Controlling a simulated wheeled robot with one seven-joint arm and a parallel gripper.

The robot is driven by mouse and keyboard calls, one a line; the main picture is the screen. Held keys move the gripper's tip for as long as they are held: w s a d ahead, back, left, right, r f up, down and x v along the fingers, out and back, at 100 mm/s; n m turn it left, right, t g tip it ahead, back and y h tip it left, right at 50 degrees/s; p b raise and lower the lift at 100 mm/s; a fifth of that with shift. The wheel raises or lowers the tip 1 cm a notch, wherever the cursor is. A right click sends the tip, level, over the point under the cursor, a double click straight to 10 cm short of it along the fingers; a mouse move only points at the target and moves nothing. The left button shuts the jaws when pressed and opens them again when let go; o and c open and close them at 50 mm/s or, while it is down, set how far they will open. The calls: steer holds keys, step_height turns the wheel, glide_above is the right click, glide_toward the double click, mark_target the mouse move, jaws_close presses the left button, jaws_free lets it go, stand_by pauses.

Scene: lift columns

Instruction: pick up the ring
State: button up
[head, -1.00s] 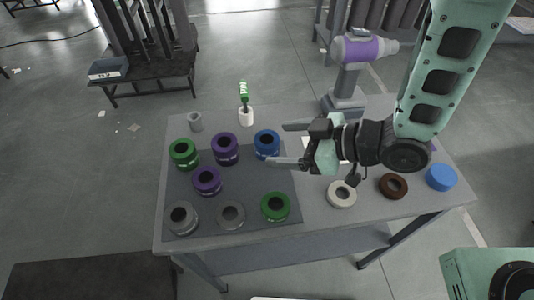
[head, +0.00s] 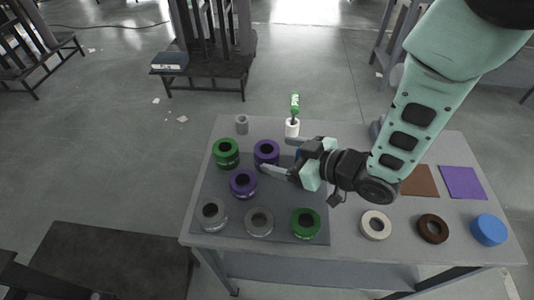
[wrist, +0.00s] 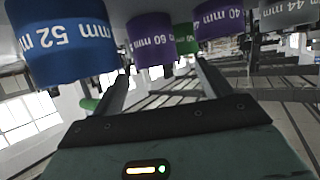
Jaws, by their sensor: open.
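Several thick labelled rings stand on a dark mat (head: 285,212). In the head view they are a green ring (head: 226,152), a purple ring (head: 266,149), a second purple ring (head: 242,184), two grey rings (head: 212,215) (head: 259,222) and a front green ring (head: 306,224). A blue ring is mostly hidden behind my gripper (head: 276,155), which is open and empty, its fingers pointing left. The wrist view, upside down, shows the blue "52 mm" ring (wrist: 65,42) close at left, a purple "60 mm" ring (wrist: 151,40) ahead between the fingers and a purple "40 mm" ring (wrist: 218,22).
A flat white ring (head: 361,226), a brown ring (head: 421,229) and a blue disc (head: 489,230) lie on the table's right side. Brown (head: 419,181) and purple (head: 462,183) squares lie behind them. A white holder (head: 292,128) with a green item and a grey cup (head: 241,124) stand behind the mat.

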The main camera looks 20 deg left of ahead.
mark_target(261, 148)
steer(key=x, duration=0.1)
steer(key=p+x, duration=0.1)
steer(key=x, duration=0.3)
steer(key=shift+w+d, duration=0.1)
steer(key=shift+w, duration=0.15)
steer(key=c, duration=1.2)
steer(key=shift+c, duration=0.5)
steer(key=shift+r, duration=0.1)
